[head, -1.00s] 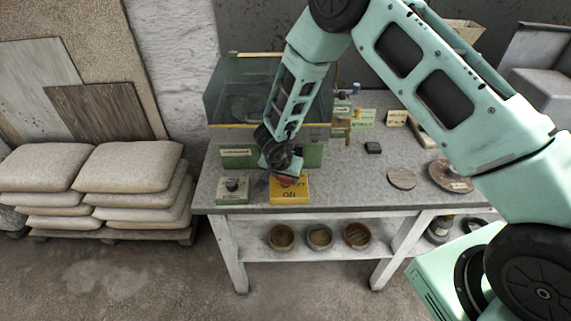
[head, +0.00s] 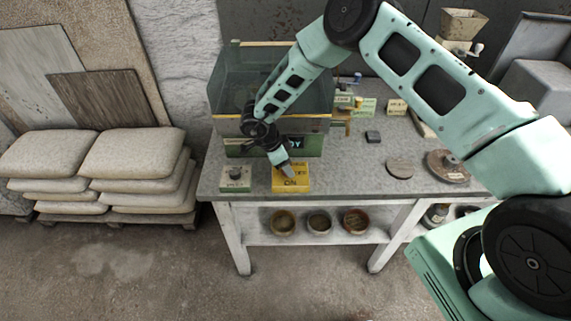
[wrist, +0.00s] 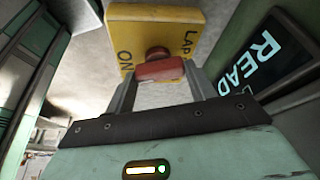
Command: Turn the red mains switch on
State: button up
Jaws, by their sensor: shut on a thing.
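The red mains switch (wrist: 160,66) is a round knob with a raised grip bar. It stands on a yellow box (head: 298,185) marked ON at the front edge of the workbench. The yellow box also shows in the wrist view (wrist: 135,28). My gripper (wrist: 161,78) has one finger on each side of the red bar and is shut on it. In the head view my gripper (head: 288,168) comes down onto the box from the upper left and hides the switch. A display (wrist: 262,58) with lit letters, reading "READ" as far as it shows, is beside the box.
A grey-green box with a black knob (head: 235,178) stands left of the yellow box. A clear-walled tank (head: 225,95) stands behind. A grey disc (head: 400,168) and a small black block (head: 373,137) lie to the right, with bare bench (head: 345,175) between.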

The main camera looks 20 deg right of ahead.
jog(key=shift+m+g, duration=0.4)
jog(key=shift+m, duration=0.6)
jog(key=o, duration=1)
jog(key=shift+b, duration=0.35)
jog(key=b+v, duration=0.2)
jog(key=shift+w+a+r+b, duration=0.2)
jog(key=shift+b, duration=0.1)
jog(key=a+b, duration=0.1)
jog(key=a, duration=0.2)
jog(key=w+a+b, duration=0.1)
jog(key=a+b, duration=0.1)
jog(key=a, duration=0.1)
jog(key=w+a+b, duration=0.1)
jog(key=a, duration=0.3)
jog(key=shift+a+r+b, duration=0.1)
jog(key=shift+a+b, duration=0.05)
jog(key=shift+b, duration=0.25)
jog(key=shift+w+a+r, duration=0.1)
jog(key=shift+a+r, duration=0.05)
jog(key=shift+a, duration=0.6)
